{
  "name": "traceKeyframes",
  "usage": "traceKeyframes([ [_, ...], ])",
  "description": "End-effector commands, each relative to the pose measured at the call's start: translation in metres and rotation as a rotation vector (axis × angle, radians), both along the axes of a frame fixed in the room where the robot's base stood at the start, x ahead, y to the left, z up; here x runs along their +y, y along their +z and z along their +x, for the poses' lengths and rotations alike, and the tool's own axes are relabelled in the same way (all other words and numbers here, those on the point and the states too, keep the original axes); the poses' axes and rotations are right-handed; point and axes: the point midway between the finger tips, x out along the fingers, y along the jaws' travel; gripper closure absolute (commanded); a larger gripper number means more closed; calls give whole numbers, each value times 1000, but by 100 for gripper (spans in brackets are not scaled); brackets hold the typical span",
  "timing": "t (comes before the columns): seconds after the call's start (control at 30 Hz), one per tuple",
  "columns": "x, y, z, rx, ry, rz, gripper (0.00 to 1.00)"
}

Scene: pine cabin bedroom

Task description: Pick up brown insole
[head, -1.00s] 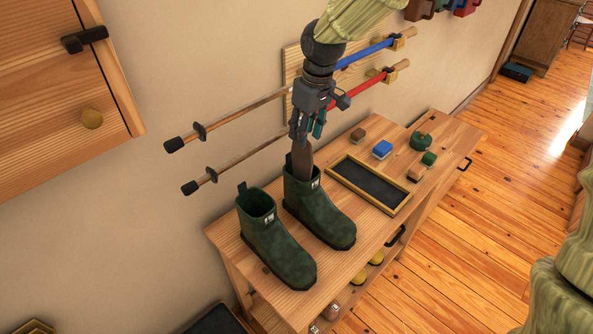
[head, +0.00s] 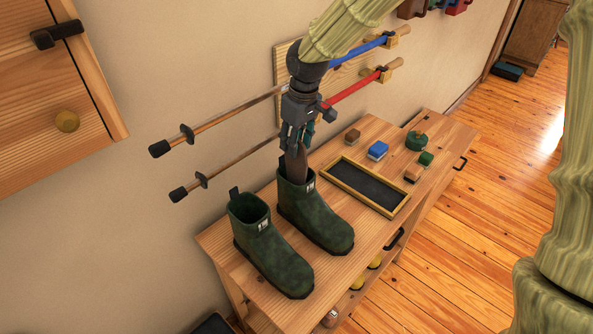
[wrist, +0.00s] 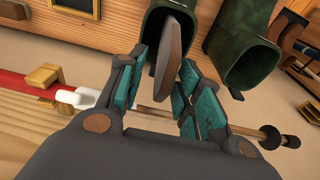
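The brown insole (head: 298,168) stands upright, its lower part hidden inside the right-hand dark green boot (head: 318,222) and its upper part sticking out. My gripper (head: 296,147) points down just above that boot, with its fingers around the top of the insole. In the wrist view the insole (wrist: 172,48) lies between the teal finger pads of my gripper (wrist: 164,72). The fingers are apart, with a gap showing on the left of the insole. It is close to the right pad; whether it touches is unclear. The other green boot (head: 272,260) stands on the left and looks empty.
Both boots stand on a wooden bench (head: 222,240). Wall-mounted poles (head: 225,118) run close behind my gripper.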

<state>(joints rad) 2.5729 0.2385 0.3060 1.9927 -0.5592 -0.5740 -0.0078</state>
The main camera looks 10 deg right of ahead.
Motion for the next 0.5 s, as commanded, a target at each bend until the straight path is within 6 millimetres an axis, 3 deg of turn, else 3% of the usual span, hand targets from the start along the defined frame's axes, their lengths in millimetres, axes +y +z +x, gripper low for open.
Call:
traceKeyframes([
  [0.5,2,-48,-2,1,-3,1,65],
])
